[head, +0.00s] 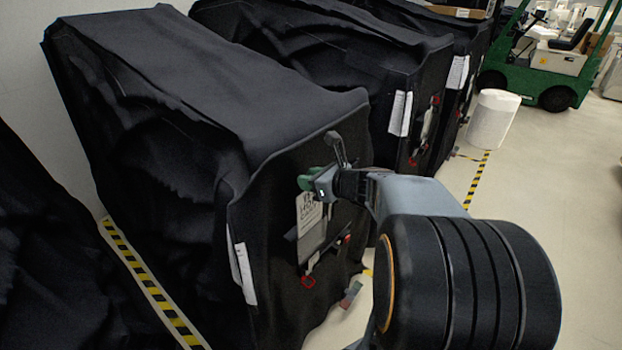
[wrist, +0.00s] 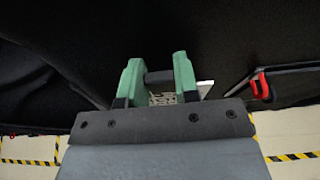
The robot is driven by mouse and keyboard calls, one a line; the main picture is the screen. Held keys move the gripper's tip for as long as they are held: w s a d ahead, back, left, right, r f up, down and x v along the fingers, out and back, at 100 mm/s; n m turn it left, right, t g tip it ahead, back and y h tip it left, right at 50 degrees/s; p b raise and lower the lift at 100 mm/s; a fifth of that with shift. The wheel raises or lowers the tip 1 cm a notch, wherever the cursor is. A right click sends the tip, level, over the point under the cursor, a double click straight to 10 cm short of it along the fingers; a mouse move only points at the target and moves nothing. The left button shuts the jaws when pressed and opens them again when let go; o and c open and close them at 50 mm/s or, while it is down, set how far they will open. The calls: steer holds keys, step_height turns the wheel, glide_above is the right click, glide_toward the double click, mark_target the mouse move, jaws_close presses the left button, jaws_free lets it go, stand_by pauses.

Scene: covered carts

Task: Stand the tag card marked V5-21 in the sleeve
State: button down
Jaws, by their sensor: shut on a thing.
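My gripper (head: 318,178) is at the front of the nearest covered cart, its green fingers shut on the top of a pale tag card (head: 309,208). The card hangs below the fingers, roughly upright, with printed writing too small to read surely. Its lower part meets a greyish sleeve (head: 312,241) on the dark cover; I cannot tell whether it is inside or in front. In the wrist view, the green fingertips (wrist: 158,75) have a dark bar between them, and part of the printed card (wrist: 161,98) shows below. The sleeve is not clear there.
The black-covered cart (head: 200,75) fills the left, with white sheets (head: 242,270) on its side. A red hook (head: 308,282) sits low on its front. More covered carts stand behind. A white cylinder (head: 493,118) and green forklift (head: 555,75) stand right; floor there is open.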

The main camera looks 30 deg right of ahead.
mark_target(311, 206)
steer(key=shift+f+b, duration=2.75)
steer(key=shift+f, duration=0.9)
steer(key=shift+f+b, duration=0.85)
steer(key=shift+b, duration=0.2)
steer(key=c, duration=0.8)
jaws_free()
steer(key=v, duration=1.4)
steer(key=shift+p, duration=0.35)
